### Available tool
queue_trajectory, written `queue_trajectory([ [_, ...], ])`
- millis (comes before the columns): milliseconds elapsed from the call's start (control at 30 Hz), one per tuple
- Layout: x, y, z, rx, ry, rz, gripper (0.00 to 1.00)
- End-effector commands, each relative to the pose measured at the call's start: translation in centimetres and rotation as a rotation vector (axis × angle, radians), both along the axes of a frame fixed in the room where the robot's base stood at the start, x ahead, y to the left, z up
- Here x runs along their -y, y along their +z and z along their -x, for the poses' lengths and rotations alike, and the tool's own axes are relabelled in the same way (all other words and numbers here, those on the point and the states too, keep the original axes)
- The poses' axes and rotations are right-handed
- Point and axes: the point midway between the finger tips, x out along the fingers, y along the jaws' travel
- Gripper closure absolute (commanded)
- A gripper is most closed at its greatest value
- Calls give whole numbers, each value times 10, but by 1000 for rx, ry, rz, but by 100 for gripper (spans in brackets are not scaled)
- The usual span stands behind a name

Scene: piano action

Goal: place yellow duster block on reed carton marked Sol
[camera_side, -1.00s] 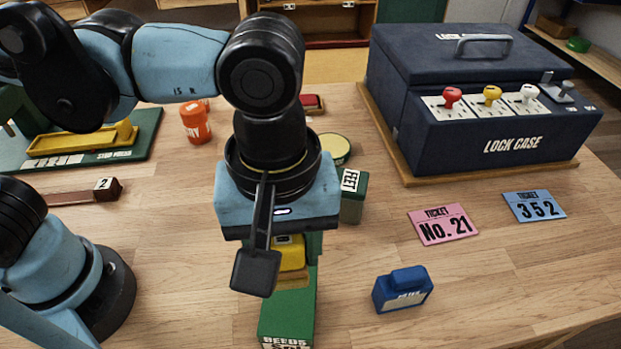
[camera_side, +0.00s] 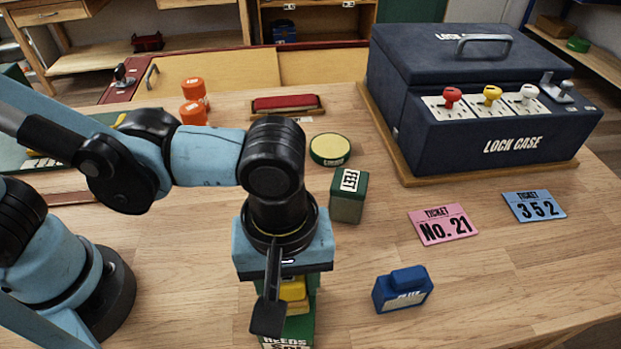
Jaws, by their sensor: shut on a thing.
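The yellow duster block (camera_side: 293,289) is in my gripper (camera_side: 288,306), partly hidden by the dark near finger and the blue gripper body. My gripper is shut on it, pointing down. The green reed carton marked Sol (camera_side: 302,329) stands directly below at the bottom edge of the view, with its label partly cut off. The block is low over the carton's top; I cannot tell whether they touch.
A green felt box (camera_side: 348,197) and a round yellow-topped tin (camera_side: 330,149) stand behind the gripper. A blue block (camera_side: 403,290) and two tickets, pink (camera_side: 442,224) and blue (camera_side: 534,206), lie right. The dark blue lock case (camera_side: 490,130) fills the back right.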

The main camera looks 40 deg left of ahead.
Motion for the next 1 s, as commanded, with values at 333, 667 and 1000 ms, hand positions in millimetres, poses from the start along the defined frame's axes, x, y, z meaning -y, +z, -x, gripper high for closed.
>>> queue_trajectory([
  [333,0,-3,0,0,0,0,27],
  [667,0,-1,0,0,0,0,27],
  [1000,0,38,0,0,0,0,27],
])
